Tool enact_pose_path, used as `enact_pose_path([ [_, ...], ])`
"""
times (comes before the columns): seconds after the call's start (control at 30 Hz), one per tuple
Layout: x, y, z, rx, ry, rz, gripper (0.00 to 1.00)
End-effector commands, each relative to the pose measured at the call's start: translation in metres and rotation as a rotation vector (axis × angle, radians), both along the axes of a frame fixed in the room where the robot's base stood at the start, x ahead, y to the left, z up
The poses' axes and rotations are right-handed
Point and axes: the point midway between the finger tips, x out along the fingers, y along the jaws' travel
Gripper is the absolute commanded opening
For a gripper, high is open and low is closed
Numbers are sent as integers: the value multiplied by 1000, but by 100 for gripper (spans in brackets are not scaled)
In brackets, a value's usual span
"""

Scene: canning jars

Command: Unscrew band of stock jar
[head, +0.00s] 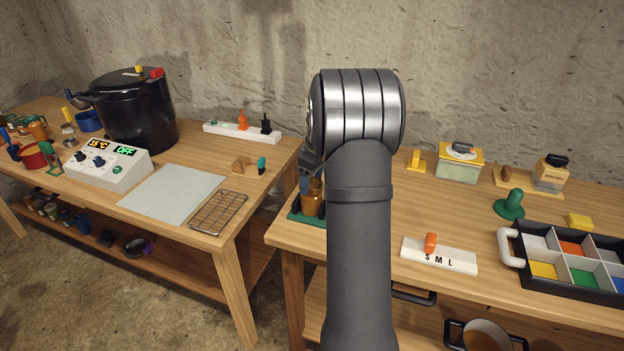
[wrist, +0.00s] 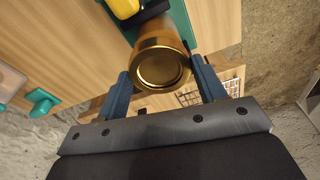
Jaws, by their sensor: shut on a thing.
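The stock jar (head: 313,198), amber-brown, stands on a green base (head: 296,216) at the left end of the right-hand bench. My arm hides part of it. In the wrist view its gold band (wrist: 161,67) and round lid face the camera. My gripper (wrist: 160,76) has one blue finger on each side of the band and is shut on it. In the wrist view, a yellow and black part (wrist: 128,8) sits on the green base (wrist: 180,14) beside the jar. I cannot tell whether the band has turned on the jar.
A white S M L board (head: 440,257) with an orange peg and a divided tray (head: 560,258) are to the right. A green knobbed piece (head: 510,205) stands behind. The left bench holds a black canner (head: 133,112), a control box (head: 107,165) and a wire rack (head: 219,212). A gap separates the benches.

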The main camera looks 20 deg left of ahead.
Motion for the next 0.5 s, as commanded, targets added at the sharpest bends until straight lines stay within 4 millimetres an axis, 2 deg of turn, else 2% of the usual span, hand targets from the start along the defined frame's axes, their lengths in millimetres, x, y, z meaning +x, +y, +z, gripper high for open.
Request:
enact_pose_path([
  [0.23,1,-1,0,-2,1,250,36],
  [0.5,1,-1,0,-2,-1,313,36],
])
